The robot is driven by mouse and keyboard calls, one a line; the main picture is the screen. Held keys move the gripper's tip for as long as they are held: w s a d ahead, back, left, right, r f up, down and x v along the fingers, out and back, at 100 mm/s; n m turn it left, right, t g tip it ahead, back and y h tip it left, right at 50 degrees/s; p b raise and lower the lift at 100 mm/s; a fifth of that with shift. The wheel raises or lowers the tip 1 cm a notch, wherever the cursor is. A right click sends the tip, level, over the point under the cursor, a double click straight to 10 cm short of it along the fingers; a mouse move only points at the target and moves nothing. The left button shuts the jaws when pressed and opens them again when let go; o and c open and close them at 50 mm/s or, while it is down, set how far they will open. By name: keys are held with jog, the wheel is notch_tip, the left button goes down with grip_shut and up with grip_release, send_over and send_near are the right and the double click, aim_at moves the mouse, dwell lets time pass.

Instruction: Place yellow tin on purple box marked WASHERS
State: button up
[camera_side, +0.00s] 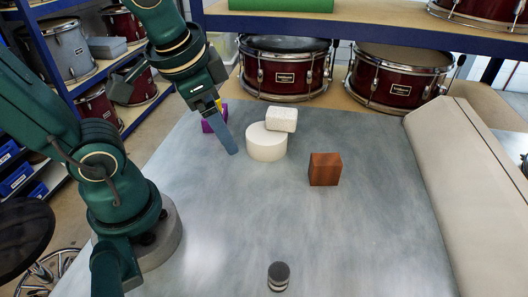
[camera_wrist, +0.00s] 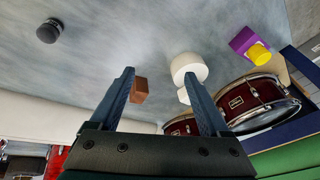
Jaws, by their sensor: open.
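The yellow tin (camera_wrist: 259,53) appears to rest on the purple box (camera_wrist: 241,40) in the wrist view, which looks upside down. In the side view the purple box (camera_side: 207,126) stands at the back left of the bench, with a sliver of the yellow tin (camera_side: 219,104) above it. My gripper's blue finger hides part of both there. No marking on the box can be read. My gripper (camera_wrist: 157,66) is open, its two blue fingers wide apart with nothing between them. It is raised near the box and apart from the tin.
A white cylinder (camera_side: 265,144) with a speckled white block (camera_side: 282,119) on it stands right of the box. A brown block (camera_side: 324,169) lies farther right, and a dark grey cylinder (camera_side: 278,275) stands at the front. Drums and a blue shelf edge line the back. The bench middle is clear.

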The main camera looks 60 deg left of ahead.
jog(key=shift+s+d+f+n+t+h, duration=0.1)
jog(key=shift+s+d+n+t+h, duration=0.3)
jog(key=shift+d+n, duration=0.2)
jog(key=shift+s+d+n+t+h, duration=0.3)
jog(key=shift+s+d+n+t, duration=0.15)
jog(key=shift+d, duration=0.2)
